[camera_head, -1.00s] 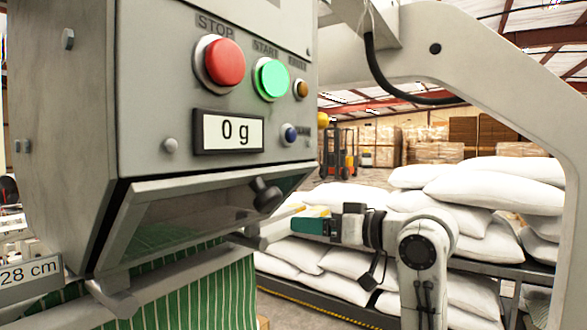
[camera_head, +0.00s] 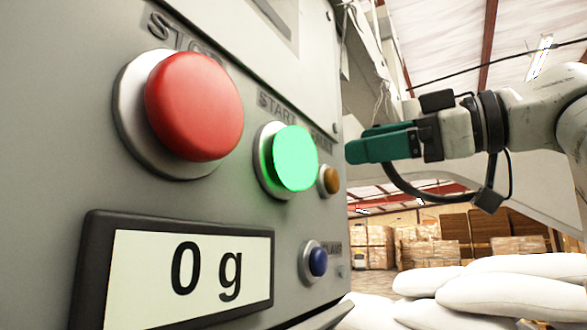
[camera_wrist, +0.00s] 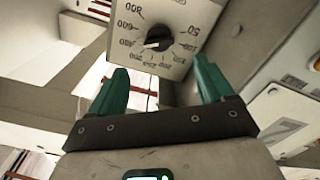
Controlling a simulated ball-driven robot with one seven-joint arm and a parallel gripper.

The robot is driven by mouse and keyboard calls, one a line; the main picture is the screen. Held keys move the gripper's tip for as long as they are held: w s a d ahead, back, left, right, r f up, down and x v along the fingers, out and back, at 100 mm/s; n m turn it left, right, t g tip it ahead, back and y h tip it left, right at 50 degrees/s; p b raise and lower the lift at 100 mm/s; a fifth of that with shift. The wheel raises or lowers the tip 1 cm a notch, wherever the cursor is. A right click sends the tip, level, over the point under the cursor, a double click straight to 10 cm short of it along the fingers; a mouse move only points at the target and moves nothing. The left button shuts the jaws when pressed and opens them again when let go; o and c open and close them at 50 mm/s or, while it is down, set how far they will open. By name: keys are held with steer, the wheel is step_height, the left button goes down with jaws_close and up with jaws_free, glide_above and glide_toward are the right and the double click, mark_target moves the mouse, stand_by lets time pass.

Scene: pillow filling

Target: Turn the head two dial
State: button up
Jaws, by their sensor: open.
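A dial (camera_wrist: 158,38) with a black knob and a ring of printed numbers sits on a pale plate in the wrist view, ahead of my gripper. My gripper (camera_wrist: 160,82) is open, its two green fingers apart, with the dial beyond and between their tips and nothing held. In the head view my gripper (camera_head: 352,150) reaches in from the right, beside the grey control panel. The dial does not show in the head view. I cannot tell from the frames whether it is the head two dial.
The grey panel carries a red STOP button (camera_head: 195,105), a lit green START button (camera_head: 295,158), an amber button (camera_head: 329,180), a blue button (camera_head: 317,261) and a display (camera_head: 180,275) reading 0 g. White sacks (camera_head: 510,290) lie at lower right. A pale frame stands behind my arm.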

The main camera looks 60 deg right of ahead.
steer(key=w+p, duration=0.2)
steer(key=w, duration=0.9)
steer(key=shift+a, duration=0.15)
steer(key=shift+c, duration=0.4)
steer(key=c, duration=1)
steer(key=shift+o, duration=0.2)
